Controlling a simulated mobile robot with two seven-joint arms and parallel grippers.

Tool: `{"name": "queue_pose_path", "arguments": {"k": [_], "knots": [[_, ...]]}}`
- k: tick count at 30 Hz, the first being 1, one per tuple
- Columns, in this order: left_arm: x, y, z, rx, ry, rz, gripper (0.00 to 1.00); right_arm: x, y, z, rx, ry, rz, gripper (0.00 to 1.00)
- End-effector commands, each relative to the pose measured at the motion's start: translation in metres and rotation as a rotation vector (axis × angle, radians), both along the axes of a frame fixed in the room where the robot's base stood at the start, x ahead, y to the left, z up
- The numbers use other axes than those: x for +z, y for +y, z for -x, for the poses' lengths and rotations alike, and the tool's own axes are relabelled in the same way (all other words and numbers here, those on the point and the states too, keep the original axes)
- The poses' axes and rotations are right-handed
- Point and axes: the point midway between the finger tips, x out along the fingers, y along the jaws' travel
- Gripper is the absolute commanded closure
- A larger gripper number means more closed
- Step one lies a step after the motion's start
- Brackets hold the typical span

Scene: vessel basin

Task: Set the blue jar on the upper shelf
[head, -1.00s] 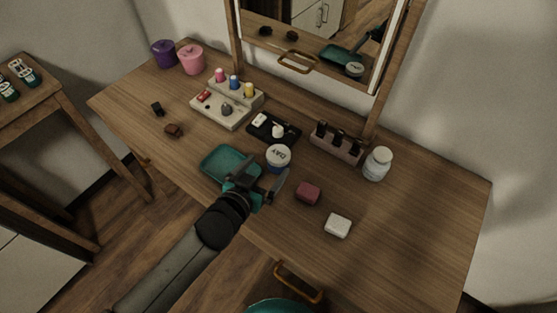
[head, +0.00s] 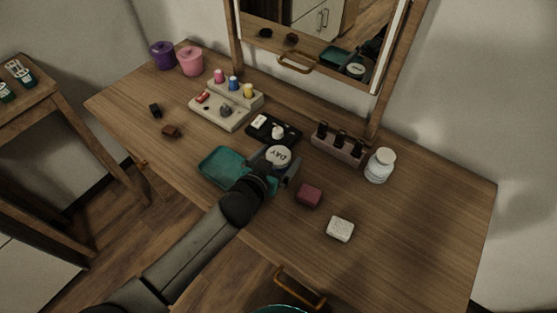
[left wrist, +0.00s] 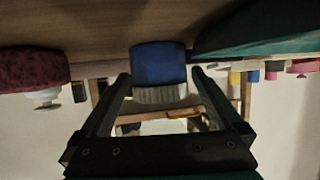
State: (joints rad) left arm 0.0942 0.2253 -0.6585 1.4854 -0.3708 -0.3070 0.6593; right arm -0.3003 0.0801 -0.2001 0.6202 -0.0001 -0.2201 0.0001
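The blue jar (head: 278,156) has a white lid marked DAY and stands on the wooden table just right of the teal tray. In the left wrist view the blue jar (left wrist: 158,65) appears upside down, between the tips of my left gripper (left wrist: 158,78). In the head view my left gripper (head: 279,172) is low over the table at the jar's near side, its fingers spread and partly hiding the jar's body. I cannot tell whether a finger touches it. A stepped stand (head: 222,112) holds small pink, blue and yellow bottles on its upper level. My right gripper is not in view.
The teal tray (head: 213,165) lies left of my gripper. A black tray (head: 285,138) and a brown rack (head: 337,151) stand behind the jar. A white bottle (head: 380,165), a dark red block (head: 309,195) and a white block (head: 340,229) are rightward. The table's right end is clear.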

Motion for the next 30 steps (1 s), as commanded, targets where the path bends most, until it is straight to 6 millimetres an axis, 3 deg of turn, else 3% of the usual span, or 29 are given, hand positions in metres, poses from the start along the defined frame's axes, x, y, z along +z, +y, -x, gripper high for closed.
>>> {"name": "queue_pose_path", "arguments": {"k": [2, 24, 30], "knots": [[0.0, 0.0, 0.0002, 0.0, 0.0, 0.0, 0.09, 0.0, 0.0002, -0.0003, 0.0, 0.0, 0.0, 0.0], [0.0003, 0.0, 0.0003, 0.0, -0.001, 0.0, 0.92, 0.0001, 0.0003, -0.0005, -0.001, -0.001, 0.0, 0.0], [0.0016, 0.0001, 0.0002, 0.0, -0.001, 0.0, 0.94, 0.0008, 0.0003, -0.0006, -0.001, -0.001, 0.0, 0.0]]}}
